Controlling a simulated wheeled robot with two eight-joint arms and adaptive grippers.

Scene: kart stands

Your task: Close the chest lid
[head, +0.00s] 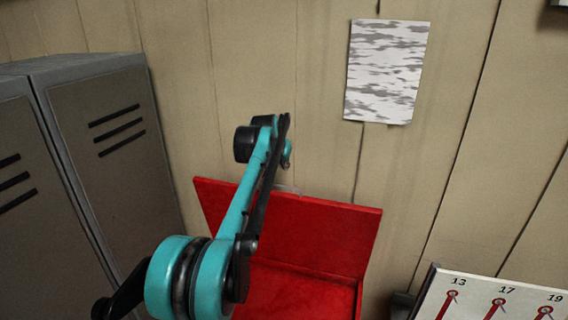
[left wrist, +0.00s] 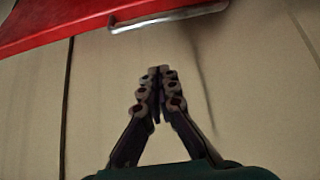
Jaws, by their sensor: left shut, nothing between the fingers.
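The red chest (head: 290,292) stands against the wall, partly behind my left arm. Its red lid (head: 325,232) is open, raised and tilted back toward the wall. A metal handle on the lid's upper edge is mostly hidden by my arm in the head view. In the left wrist view, the lid's edge (left wrist: 60,22) crosses the upper left with the metal handle (left wrist: 168,18) on it. My left gripper (left wrist: 158,72) is shut and empty, with a gap in the picture between its fingertips and the handle. My right gripper is not in view.
Grey lockers (head: 115,140) stand left of the chest. The wooden wall (head: 310,80) is behind, with a patterned sheet (head: 386,72) on it. A white board with numbered red tools (head: 490,295) is at the lower right.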

